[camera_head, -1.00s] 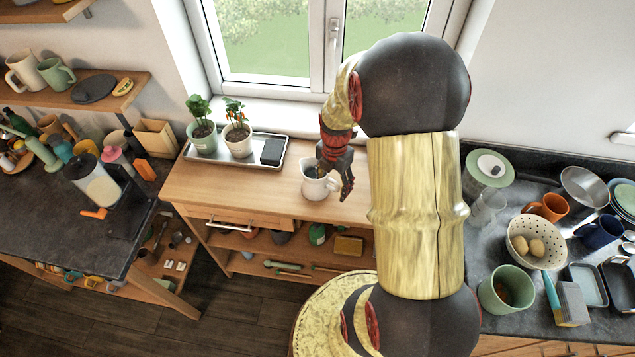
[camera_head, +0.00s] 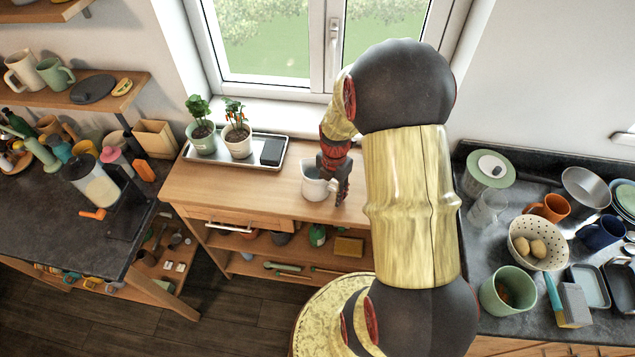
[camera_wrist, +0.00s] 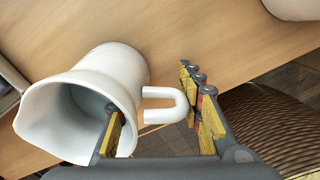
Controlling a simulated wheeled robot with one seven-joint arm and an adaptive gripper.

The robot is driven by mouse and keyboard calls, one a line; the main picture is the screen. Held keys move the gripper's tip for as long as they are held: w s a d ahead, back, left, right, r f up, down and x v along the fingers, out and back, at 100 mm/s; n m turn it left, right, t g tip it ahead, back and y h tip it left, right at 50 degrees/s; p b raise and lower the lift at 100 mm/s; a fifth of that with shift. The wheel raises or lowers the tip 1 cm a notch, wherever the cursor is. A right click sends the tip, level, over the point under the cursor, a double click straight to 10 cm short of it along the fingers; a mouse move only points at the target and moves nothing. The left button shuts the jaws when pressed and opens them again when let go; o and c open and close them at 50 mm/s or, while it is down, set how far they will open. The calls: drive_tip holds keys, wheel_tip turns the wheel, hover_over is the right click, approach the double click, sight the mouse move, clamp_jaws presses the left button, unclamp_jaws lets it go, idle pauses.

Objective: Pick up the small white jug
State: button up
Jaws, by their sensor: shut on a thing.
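The small white jug (camera_head: 314,187) is at the front part of the wooden table (camera_head: 190,185), just left of my arm. In the wrist view the jug (camera_wrist: 112,72) lies sideways in the picture, its mouth toward the lower left and its handle toward the right. My gripper (camera_head: 332,180) is at the jug's right side. In the wrist view my gripper (camera_wrist: 158,128) has one finger inside the mouth and the other beyond the handle. It is shut on the jug, with the wall and handle side between the fingers. I cannot tell whether the jug's base touches the table.
A metal tray (camera_head: 222,163) with two potted plants and a dark box stands behind the jug, to the left. The window (camera_head: 290,40) is behind the table. A crowded dark counter (camera_head: 480,240) is on the right. The table left of the jug is clear.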

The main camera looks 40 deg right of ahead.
clamp_jaws()
drive_tip(key=shift+r, duration=0.2)
idle(0.6)
drive_tip(key=shift+r, duration=1.05)
drive_tip(key=s+a+r+p, duration=0.2)
drive_tip(key=s+a+r, duration=0.7)
drive_tip(key=s+r, duration=0.1)
drive_tip(key=shift+s+r, duration=0.3)
